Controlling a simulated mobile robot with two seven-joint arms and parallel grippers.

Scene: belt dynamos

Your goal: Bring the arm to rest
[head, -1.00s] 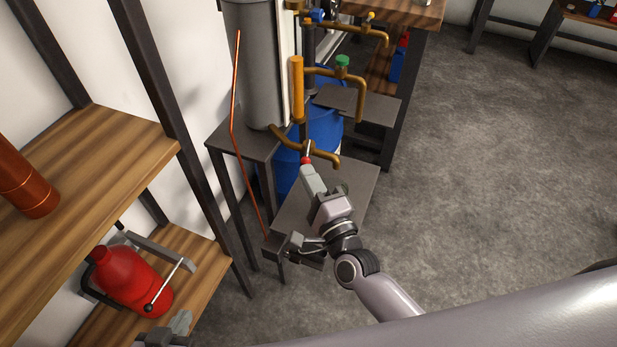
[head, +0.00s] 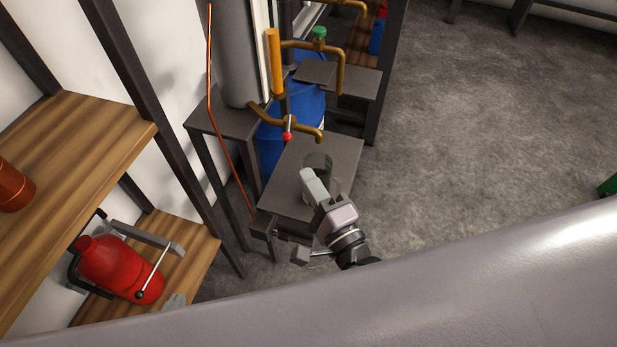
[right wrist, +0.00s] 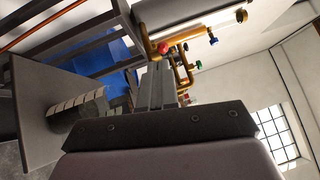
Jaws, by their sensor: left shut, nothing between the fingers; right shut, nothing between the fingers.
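My right gripper (head: 309,180) is shut and empty in the head view, above the low dark table and beside a clear glass vessel (head: 318,163). Its closed fingers (right wrist: 156,86) also show in the right wrist view, with the vessel (right wrist: 76,112) to their left. The brass tap (head: 300,126) with a red-tipped handle (head: 287,134) is above the gripper and apart from it. Only the grey tip of my left gripper (head: 175,300) shows, at the lower left by the wooden shelf; it is shut.
A low dark table (head: 335,150) stands under the tap. A blue barrel (head: 270,150) and a grey cylinder (head: 235,60) stand behind.

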